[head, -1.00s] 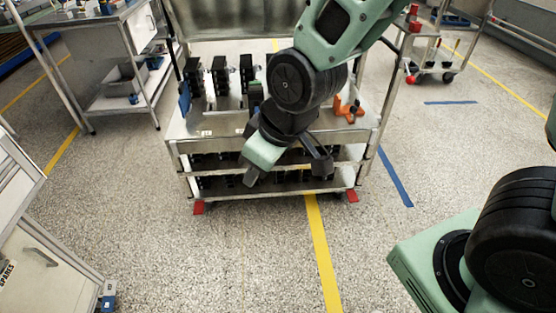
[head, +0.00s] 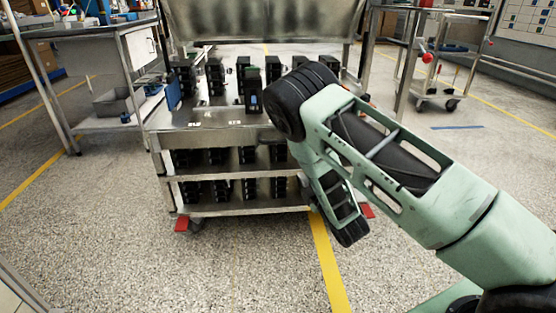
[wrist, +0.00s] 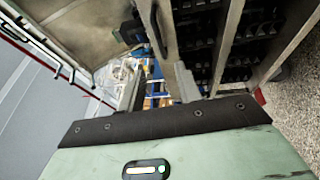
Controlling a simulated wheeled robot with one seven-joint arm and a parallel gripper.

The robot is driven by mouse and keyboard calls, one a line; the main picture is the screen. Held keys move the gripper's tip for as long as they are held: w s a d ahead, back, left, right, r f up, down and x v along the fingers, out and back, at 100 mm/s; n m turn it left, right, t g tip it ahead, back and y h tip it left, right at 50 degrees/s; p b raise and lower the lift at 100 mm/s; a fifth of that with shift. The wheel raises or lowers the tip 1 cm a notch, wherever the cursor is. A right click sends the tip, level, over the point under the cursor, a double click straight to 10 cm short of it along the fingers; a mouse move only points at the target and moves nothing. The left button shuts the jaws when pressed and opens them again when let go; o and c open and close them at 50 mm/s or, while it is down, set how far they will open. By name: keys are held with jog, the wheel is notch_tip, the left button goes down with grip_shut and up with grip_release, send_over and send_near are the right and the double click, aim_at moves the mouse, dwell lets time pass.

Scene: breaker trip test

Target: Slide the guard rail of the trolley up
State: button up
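The metal trolley (head: 222,138) stands ahead in the head view, with rows of black breakers on its top deck and more on the shelves below. A bar (head: 235,172) crosses its front below the deck; I cannot tell for sure whether this is the guard rail. My arm covers the trolley's right front and hides my gripper in the head view. In the wrist view my gripper (wrist: 158,92) is open, its two fingers apart, close to the trolley's front. A bar (wrist: 226,48) runs past the right finger there. I see nothing held, and contact is unclear.
A workbench (head: 90,32) with a grey bin (head: 115,101) on its lower shelf stands at the left. Another cart (head: 440,92) with red parts stands at the back right. The speckled floor in front of the trolley is clear, with a yellow line.

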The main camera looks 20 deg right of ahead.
aim_at(279, 142)
jog(key=shift+n+y, duration=0.4)
jog(key=shift+n, duration=0.1)
jog(key=w+b, duration=0.1)
jog(key=w, duration=0.4)
jog(key=w+a+r+b, duration=0.1)
jog(key=w+b, duration=0.1)
jog(key=w, duration=0.4)
jog(key=w+r+b, duration=0.1)
jog(key=w+b, duration=0.1)
jog(key=w, duration=0.3)
jog(key=shift+w+a+r, duration=0.15)
jog(key=shift+w+a, duration=0.1)
jog(key=shift+a, duration=0.15)
grip_shut()
